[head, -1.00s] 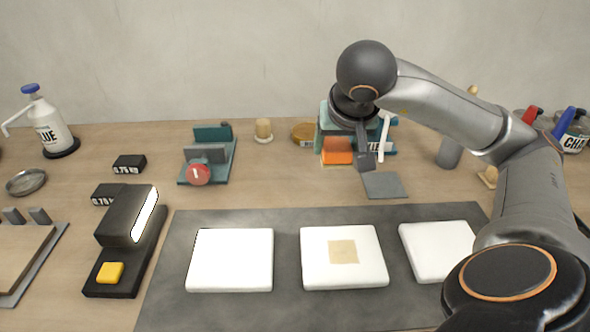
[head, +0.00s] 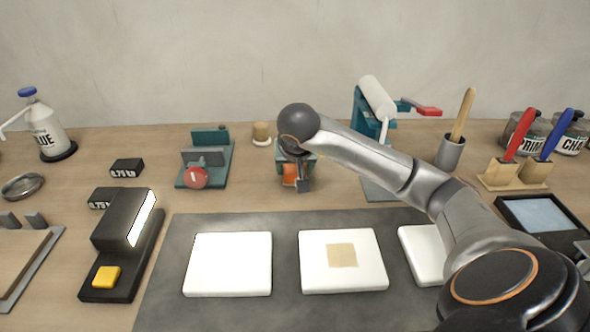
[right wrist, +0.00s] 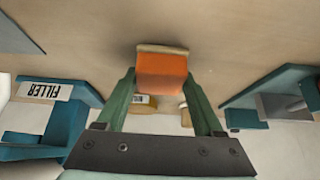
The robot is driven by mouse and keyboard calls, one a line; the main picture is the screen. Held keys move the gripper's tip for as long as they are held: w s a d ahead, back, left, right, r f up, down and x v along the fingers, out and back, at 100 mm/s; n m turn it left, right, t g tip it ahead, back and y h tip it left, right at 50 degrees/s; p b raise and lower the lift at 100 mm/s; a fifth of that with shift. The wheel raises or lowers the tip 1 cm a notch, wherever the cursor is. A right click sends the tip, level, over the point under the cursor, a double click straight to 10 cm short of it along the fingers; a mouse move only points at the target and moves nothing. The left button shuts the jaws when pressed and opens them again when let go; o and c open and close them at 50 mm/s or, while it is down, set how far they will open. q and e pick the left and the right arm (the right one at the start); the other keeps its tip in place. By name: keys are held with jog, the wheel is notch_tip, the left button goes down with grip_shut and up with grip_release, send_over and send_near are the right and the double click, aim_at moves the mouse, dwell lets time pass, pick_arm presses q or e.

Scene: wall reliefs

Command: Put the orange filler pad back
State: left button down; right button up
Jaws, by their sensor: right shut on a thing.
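The orange filler pad (head: 290,172) is between the fingers of my right gripper (head: 290,168), above the table behind the dark mat. In the right wrist view the orange pad (right wrist: 162,75) has a thin tan layer on its outer end, and the green fingers of my right gripper (right wrist: 160,88) close on its sides. I see bare table past the pad. A teal stand labelled FILLER (right wrist: 52,92) shows upside down at the left of the wrist view. It also shows in the head view (head: 361,120), right of the gripper. My left gripper is out of view.
A teal fixture (head: 222,150) with a red disc and a wooden peg (head: 262,131) stand left of my gripper. White slabs (head: 228,263) lie on the dark mat (head: 400,220). A cup (head: 450,153) stands right.

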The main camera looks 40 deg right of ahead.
jog(key=shift+f, duration=0.15)
jog(key=shift+f, duration=0.15)
jog(key=o, duration=1.3)
jog(key=shift+r, duration=0.25)
jog(key=p+v, duration=0.2)
jog(key=v, duration=1)
